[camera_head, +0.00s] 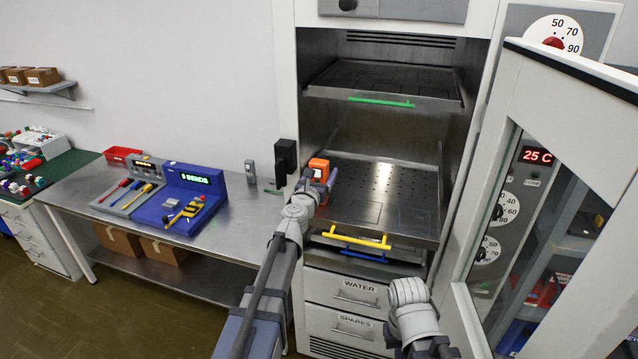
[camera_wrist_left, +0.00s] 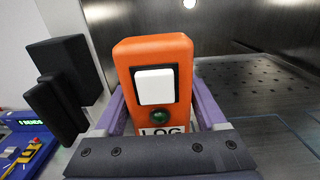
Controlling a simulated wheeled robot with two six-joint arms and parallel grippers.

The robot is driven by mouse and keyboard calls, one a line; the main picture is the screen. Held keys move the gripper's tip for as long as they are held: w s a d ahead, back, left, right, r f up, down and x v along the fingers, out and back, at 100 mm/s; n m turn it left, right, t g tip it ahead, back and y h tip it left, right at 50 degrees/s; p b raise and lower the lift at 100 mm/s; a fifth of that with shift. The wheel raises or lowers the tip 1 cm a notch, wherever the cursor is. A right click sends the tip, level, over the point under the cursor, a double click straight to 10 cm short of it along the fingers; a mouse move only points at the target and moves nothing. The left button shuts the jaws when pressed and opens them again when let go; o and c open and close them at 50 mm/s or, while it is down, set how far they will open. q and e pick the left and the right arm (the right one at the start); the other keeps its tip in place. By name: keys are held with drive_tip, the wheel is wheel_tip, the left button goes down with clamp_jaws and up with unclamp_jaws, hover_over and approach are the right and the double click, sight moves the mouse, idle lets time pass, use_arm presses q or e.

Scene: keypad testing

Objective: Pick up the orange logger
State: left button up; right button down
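The orange logger (camera_head: 319,165) is upright near the left side of the middle perforated shelf in the open cabinet. In the left wrist view the logger (camera_wrist_left: 154,60) shows a white square, a green button and a "LOG" label. My left gripper (camera_head: 321,184) is at it, with one purple finger (camera_wrist_left: 117,112) and the other (camera_wrist_left: 211,110) on either side. I cannot tell whether the fingers press on it; its base is hidden. My right arm is low in front of the drawers, and its fingers are not visible.
The perforated shelf (camera_head: 385,190) has free room right of the logger. The open cabinet door (camera_head: 580,75) is on the right. Yellow (camera_head: 357,240) and blue handles sit below the shelf.

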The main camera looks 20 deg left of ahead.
use_arm(q)
drive_tip(key=c, duration=1.1)
drive_tip(key=shift+o, duration=0.2)
drive_tip(key=shift+r, duration=0.1)
wheel_tip(320, 180, up, 10)
drive_tip(key=p, duration=1)
